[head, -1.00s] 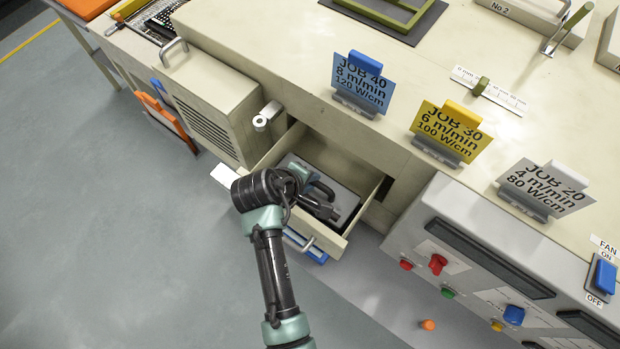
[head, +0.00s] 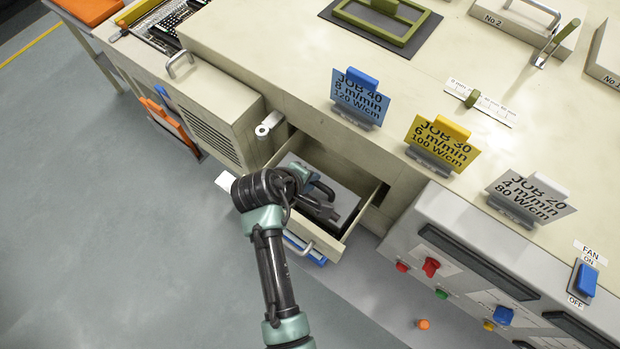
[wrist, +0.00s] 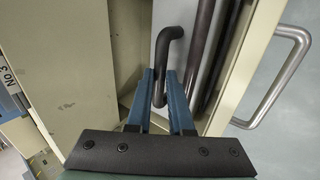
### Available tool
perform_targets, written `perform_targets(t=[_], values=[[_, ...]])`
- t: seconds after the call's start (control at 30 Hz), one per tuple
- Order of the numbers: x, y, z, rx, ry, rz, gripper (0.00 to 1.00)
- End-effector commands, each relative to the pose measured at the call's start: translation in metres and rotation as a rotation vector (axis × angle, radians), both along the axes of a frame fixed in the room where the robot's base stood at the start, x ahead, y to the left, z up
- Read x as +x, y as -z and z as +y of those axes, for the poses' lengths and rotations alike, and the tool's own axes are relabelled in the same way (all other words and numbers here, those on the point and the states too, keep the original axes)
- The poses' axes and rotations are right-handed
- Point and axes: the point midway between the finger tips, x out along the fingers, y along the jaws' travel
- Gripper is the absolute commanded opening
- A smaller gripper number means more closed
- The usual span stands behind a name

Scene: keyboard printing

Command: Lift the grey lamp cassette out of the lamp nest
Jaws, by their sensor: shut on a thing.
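The grey lamp cassette (head: 345,197) sits low inside an open drawer-like nest (head: 346,242) in the machine's front. Its dark bent handle (wrist: 178,33) stands up in the wrist view, beside the light grey face. My gripper (wrist: 163,78) reaches down into the nest. Its two blue fingers are shut on the handle, one on each side. In the head view my wrist and gripper (head: 314,196) cover much of the cassette, so its underside and any gap below it are hidden.
The nest's cream walls stand close around my gripper. A metal pull handle (wrist: 279,85) sticks out from its front. Job cards, such as the blue one (head: 358,99), stand on the bench above. The control panel (head: 412,236) is to the right; open floor (head: 130,220) lies left.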

Motion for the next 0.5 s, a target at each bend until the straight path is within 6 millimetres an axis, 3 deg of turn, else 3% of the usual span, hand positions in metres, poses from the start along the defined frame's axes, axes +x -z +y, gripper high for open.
perform_targets(t=[0.03, 0.5], values=[[0.002, -0.008, 0.0, -0.002, -0.001, -0.007, 0.0], [0.002, -0.031, 0.0, -0.002, -0.001, -0.007, 0.0]])
